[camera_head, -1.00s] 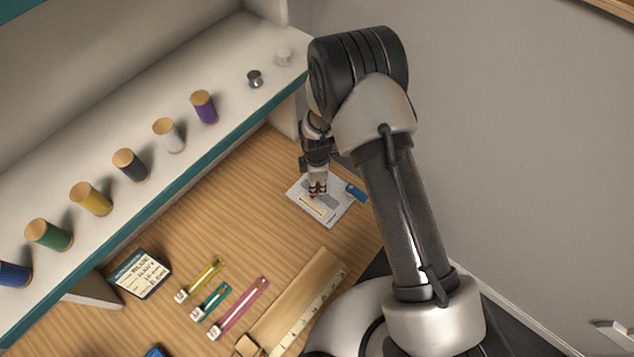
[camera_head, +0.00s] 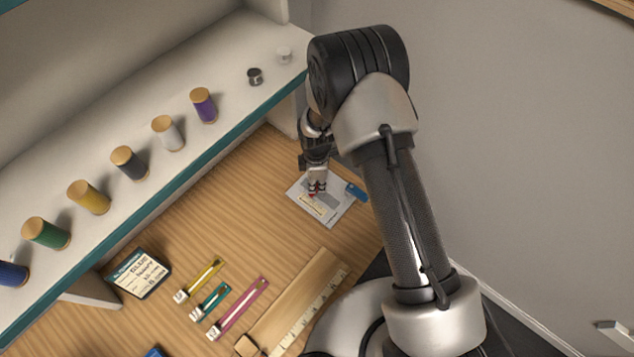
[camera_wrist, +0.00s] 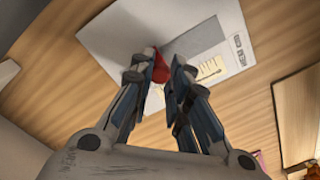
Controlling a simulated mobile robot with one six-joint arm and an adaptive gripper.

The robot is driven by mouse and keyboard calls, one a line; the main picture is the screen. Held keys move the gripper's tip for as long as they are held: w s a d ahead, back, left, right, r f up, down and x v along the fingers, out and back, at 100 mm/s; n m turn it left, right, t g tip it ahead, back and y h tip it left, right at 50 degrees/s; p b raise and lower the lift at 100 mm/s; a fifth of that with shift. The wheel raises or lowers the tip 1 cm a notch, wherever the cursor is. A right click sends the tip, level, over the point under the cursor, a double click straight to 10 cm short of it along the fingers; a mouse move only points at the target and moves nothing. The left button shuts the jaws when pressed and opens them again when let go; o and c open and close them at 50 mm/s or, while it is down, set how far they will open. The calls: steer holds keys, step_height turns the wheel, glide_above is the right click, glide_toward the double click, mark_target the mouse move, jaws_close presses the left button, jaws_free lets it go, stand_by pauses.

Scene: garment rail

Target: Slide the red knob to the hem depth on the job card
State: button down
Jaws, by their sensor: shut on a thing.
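The red knob (camera_wrist: 158,68) shows between my gripper's fingertips in the wrist view. In the head view only a speck of red shows under the fingers. The knob is on a light grey plate (camera_head: 334,214) with a pale yellow scale (camera_wrist: 211,70), lying at the back right of the table. My gripper (camera_head: 316,190) points down over the plate and is shut on the knob; in the wrist view the fingers (camera_wrist: 167,76) cover part of it. A dark-framed card with handwriting (camera_head: 138,272), seemingly the job card, lies at the left; its writing is too small to read surely.
Yellow, teal and pink slide gauges (camera_head: 238,309) lie at the front middle. A wooden board with a tape measure (camera_head: 300,300) lies right of them. A blue piece (camera_head: 356,192) is at the plate's right edge. Several thread spools (camera_head: 128,163) stand on the white shelf behind.

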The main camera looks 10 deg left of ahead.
mark_target(317, 185)
steer(key=c, duration=1.5)
jaws_free()
step_height(317, 185, up, 12)
